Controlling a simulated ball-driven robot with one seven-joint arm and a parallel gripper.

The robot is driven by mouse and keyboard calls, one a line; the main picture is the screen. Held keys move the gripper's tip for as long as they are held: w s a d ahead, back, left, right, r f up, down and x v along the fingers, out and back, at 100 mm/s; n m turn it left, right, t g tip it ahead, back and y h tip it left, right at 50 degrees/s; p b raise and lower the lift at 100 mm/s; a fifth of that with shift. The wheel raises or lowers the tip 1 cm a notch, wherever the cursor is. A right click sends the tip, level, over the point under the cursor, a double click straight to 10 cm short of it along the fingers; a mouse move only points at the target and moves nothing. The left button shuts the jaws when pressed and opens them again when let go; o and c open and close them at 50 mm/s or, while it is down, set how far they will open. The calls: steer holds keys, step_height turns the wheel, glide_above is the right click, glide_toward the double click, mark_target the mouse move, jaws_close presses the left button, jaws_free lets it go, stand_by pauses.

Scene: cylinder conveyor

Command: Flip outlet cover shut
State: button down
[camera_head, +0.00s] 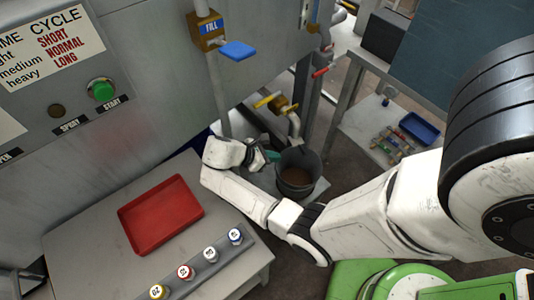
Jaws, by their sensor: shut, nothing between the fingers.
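My arm reaches from the right across the picture, and my gripper (261,157) is at its far end, low beside the dark bucket (299,171). It is shut, small in view and partly hidden by my wrist. A small teal piece (272,155) shows at the fingertips, between them and the bucket; I cannot tell what it is. A pipe outlet (295,126) with a yellow-handled valve (268,101) stands just above the bucket. I cannot make out an outlet cover on it for certain. The bucket holds something brown.
A blue lever (238,50) sticks out under the FILL sign on the grey machine (150,90). A table (90,235) at left holds a red tray (162,214) and a rack of several capped cylinders (205,268). A side table with a blue tray (419,128) stands right.

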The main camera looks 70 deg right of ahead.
mark_target(299, 146)
steer(key=s+d+f+p, duration=0.1)
steer(key=s+d+f, duration=0.1)
steer(key=s+d, duration=0.3)
steer(key=shift+s, duration=0.35)
steer(key=shift+d+f, duration=0.1)
steer(key=shift+d, duration=0.05)
